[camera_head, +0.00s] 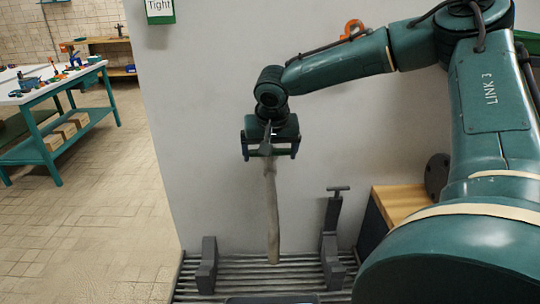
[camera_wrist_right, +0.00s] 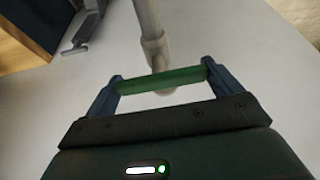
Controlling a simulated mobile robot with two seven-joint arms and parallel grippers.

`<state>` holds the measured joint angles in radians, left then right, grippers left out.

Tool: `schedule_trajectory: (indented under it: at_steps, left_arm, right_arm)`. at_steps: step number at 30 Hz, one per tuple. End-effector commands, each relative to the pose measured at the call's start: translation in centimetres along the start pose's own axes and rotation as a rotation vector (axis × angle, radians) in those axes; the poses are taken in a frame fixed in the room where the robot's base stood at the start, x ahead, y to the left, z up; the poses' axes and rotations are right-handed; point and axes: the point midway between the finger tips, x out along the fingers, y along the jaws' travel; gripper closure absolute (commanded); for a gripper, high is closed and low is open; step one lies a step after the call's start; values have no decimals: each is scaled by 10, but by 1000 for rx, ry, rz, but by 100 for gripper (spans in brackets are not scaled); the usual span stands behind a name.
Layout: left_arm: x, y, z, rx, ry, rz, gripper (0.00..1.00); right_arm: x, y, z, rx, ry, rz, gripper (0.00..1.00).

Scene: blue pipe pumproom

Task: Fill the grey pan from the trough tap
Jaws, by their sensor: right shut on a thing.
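My right gripper (camera_head: 270,152) is in front of the pale wall, above the slatted trough grate (camera_head: 240,268). It points downward. In the right wrist view its two blue fingers (camera_wrist_right: 162,82) are shut on a green bar (camera_wrist_right: 165,80) that spans between them. A pale, pipe-like upright (camera_head: 272,210) runs from just below the gripper down to the grate. It also shows behind the green bar in the right wrist view (camera_wrist_right: 150,30). I cannot tell whether it is pipe or water. No grey pan can be made out. My left gripper is out of view.
A low dark bracket (camera_head: 207,265) and a taller one with a T-shaped top (camera_head: 332,230) stand on the grate. A wood-topped block (camera_head: 400,203) is to the right. A teal workbench (camera_head: 55,95) stands far left, with open tiled floor before it.

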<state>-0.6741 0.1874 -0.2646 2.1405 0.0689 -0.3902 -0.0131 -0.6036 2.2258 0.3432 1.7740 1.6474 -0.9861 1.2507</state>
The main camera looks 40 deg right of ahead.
Motion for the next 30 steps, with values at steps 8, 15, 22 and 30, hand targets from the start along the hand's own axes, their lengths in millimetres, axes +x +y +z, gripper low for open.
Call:
schedule_trajectory:
  at_steps: [8,15,22,30]
  left_arm:
    - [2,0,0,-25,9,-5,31]
    - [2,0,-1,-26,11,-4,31]
    - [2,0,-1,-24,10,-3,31]
    - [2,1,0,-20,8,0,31]
  right_arm:
    - [0,0,0,75,-2,31,32]
    - [0,0,0,90,-2,36,31]
    - [0,0,0,91,-2,35,31]
    - [0,0,0,87,-2,34,0]
